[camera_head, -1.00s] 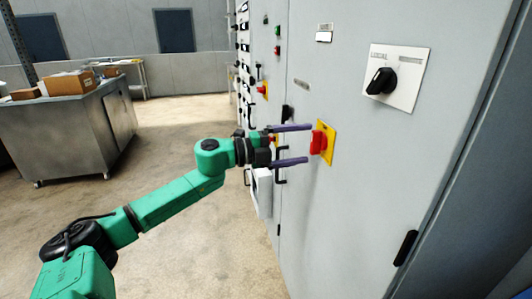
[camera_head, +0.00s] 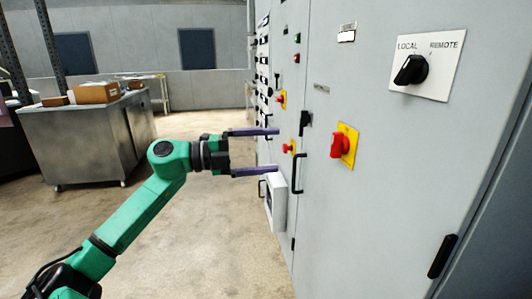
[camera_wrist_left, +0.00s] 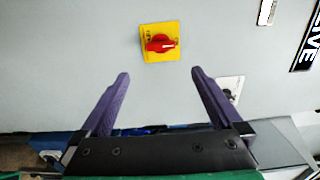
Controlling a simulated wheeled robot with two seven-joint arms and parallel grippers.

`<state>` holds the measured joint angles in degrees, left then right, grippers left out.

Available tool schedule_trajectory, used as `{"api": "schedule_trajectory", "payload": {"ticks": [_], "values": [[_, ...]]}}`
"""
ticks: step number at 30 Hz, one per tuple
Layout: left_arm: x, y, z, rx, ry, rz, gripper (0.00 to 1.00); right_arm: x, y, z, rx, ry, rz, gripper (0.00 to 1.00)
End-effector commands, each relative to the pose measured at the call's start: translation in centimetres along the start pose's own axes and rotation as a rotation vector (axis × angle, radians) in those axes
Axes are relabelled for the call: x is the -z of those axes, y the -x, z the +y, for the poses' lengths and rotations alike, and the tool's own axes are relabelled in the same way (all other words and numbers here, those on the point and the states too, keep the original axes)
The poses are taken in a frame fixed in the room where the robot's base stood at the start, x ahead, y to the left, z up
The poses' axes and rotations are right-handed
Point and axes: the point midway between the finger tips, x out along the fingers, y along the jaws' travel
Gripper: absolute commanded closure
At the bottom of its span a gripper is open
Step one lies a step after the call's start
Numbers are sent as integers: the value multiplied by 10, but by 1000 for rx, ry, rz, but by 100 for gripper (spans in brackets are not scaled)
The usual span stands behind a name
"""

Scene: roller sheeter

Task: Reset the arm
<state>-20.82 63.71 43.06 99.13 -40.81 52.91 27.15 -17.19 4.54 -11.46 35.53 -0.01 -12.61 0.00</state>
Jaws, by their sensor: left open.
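My left arm (camera_head: 135,204) is green and comes in from the lower left of the head view. Its gripper (camera_head: 278,152) has two purple fingers, spread apart with nothing between them. The fingers point right toward the grey cabinet, apart from the red rotary switch (camera_head: 337,145) on its yellow plate. My right gripper is not in view.
The grey cabinet (camera_head: 390,200) fills the right side, with a black LOCAL/REMOTE knob (camera_head: 411,69) high up and a black handle (camera_head: 442,256) low down. A metal bench (camera_head: 75,145) with cardboard boxes (camera_head: 97,92) stands at the back left. The floor (camera_head: 200,240) between is clear.

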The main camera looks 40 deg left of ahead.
Motion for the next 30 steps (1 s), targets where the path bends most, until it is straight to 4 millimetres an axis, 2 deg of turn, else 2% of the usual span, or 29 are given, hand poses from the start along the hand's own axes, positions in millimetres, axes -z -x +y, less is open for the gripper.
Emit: {"api": "schedule_trajectory", "payload": {"ticks": [19,22,23,26,27,29,30], "values": [[0,0,0,2,0,-1,0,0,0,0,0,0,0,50],[-14,4,6,23,41,-36,0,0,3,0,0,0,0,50],[-25,8,11,39,72,-64,0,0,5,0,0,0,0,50],[-76,30,49,112,234,-214,0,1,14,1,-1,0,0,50],[-98,43,74,139,315,-294,0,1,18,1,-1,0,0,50],[-127,63,121,168,437,-418,0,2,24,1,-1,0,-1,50],[-140,76,155,177,514,-498,0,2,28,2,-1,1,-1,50]]}}
